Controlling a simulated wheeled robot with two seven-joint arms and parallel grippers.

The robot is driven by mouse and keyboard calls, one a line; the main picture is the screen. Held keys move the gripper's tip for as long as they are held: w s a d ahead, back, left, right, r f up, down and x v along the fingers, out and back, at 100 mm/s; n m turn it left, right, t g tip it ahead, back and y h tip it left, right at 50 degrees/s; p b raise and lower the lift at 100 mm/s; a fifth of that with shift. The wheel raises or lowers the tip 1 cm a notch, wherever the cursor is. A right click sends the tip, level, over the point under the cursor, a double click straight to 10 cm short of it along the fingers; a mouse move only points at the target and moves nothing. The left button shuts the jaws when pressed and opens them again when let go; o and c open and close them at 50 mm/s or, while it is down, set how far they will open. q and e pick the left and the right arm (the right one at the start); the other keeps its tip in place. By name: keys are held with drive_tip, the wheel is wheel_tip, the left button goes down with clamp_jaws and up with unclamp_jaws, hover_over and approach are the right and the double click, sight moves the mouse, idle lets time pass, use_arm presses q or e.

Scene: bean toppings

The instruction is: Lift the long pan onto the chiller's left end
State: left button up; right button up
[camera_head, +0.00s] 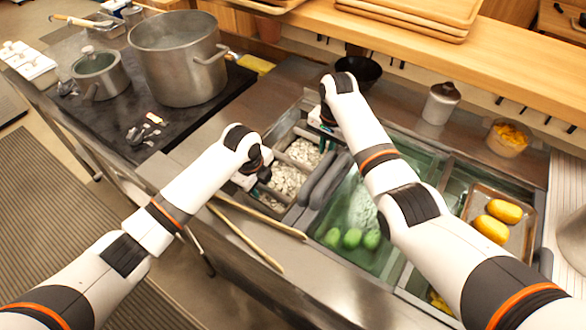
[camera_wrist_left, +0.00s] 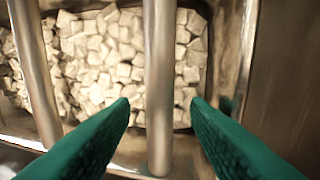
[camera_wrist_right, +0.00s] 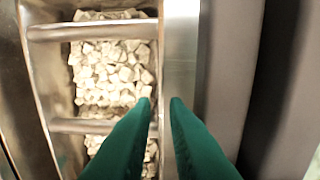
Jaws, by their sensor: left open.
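The long pan is a steel pan of white cubes (camera_head: 285,181) at the left end of the chiller (camera_head: 400,283), with crossbars over the cubes. I cannot tell whether it is fully seated. My left gripper (camera_head: 262,173) is at its near end; in the left wrist view its open fingers (camera_wrist_left: 160,100) stand either side of a steel bar (camera_wrist_left: 159,60). My right gripper (camera_head: 326,118) is at its far end; in the right wrist view its fingers (camera_wrist_right: 162,99) are close together at the pan's side wall, apparently pinching it. The arms hide parts of the pan.
Grey bars (camera_head: 325,180) lie just right of the pan. Green items (camera_head: 350,239) and a tray of yellow items (camera_head: 526,222) are further right. Wooden sticks (camera_head: 245,238) lie on the front counter. A big pot (camera_head: 178,60) stands left, a dark bowl (camera_head: 362,71) behind.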

sight(264, 197)
use_arm(q)
drive_tip(key=shift+w+d+f, duration=0.1)
drive_tip(key=shift+w+f, duration=0.1)
drive_tip(key=shift+f, duration=0.8)
drive_tip(key=shift+w+d+f, duration=0.1)
drive_tip(key=shift+w+f, duration=0.05)
drive_tip(key=shift+f, duration=0.85)
use_arm(e)
drive_tip(key=shift+a+f, duration=0.1)
drive_tip(key=shift+f, duration=1.9)
use_arm(q)
drive_tip(key=c, duration=0.3)
use_arm(e)
clamp_jaws()
use_arm(q)
clamp_jaws()
use_arm(e)
drive_tip(key=shift+w, duration=0.1)
